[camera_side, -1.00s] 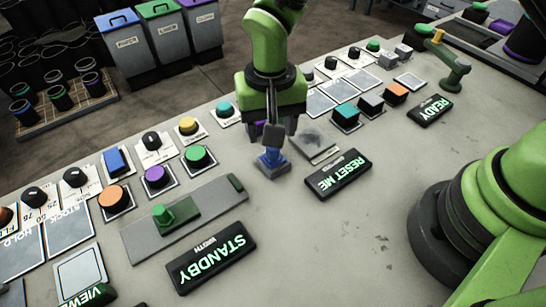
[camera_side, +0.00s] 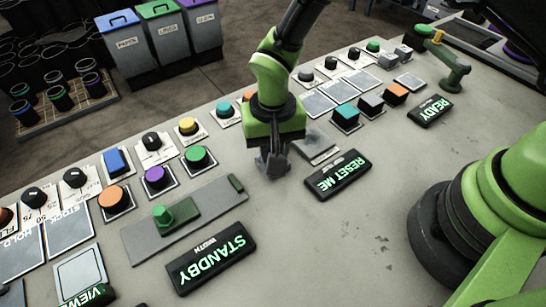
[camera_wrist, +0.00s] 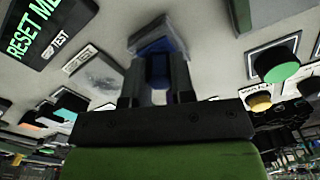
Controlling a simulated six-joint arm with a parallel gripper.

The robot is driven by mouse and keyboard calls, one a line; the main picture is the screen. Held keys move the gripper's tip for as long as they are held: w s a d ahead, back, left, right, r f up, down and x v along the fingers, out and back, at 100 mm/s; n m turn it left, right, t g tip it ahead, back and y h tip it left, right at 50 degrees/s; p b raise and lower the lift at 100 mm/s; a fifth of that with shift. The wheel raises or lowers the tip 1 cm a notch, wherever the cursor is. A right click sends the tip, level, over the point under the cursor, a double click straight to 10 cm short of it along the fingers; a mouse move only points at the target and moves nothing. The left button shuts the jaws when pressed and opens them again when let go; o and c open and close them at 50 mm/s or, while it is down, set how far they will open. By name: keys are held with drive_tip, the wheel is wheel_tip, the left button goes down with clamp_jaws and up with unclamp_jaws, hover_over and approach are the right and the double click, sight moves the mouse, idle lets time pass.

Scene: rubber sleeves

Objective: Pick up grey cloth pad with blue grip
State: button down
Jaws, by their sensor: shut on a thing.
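The grey cloth pad with the blue grip (camera_wrist: 152,44) is at my fingertips in the wrist view, its grey base flat beneath the blue grip. My gripper (camera_wrist: 160,72) is shut on the blue grip, one finger on each side. In the side view my gripper (camera_side: 272,165) is low over the panel, and its fingers hide most of the pad. The pad's base looks to be at or very near the panel surface; I cannot tell whether it touches.
The RESET ME display (camera_side: 338,175) and a smudged grey plate (camera_side: 315,143) lie just right of my gripper. A slider plate with a green knob (camera_side: 165,214) is to the left. Buttons and dials line the panel's back. The front middle of the panel (camera_side: 330,235) is clear.

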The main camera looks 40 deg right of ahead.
drive_tip(key=shift+r, duration=0.1)
wheel_tip(320, 180, up, 10)
drive_tip(key=shift+f, duration=0.1)
idle(0.3)
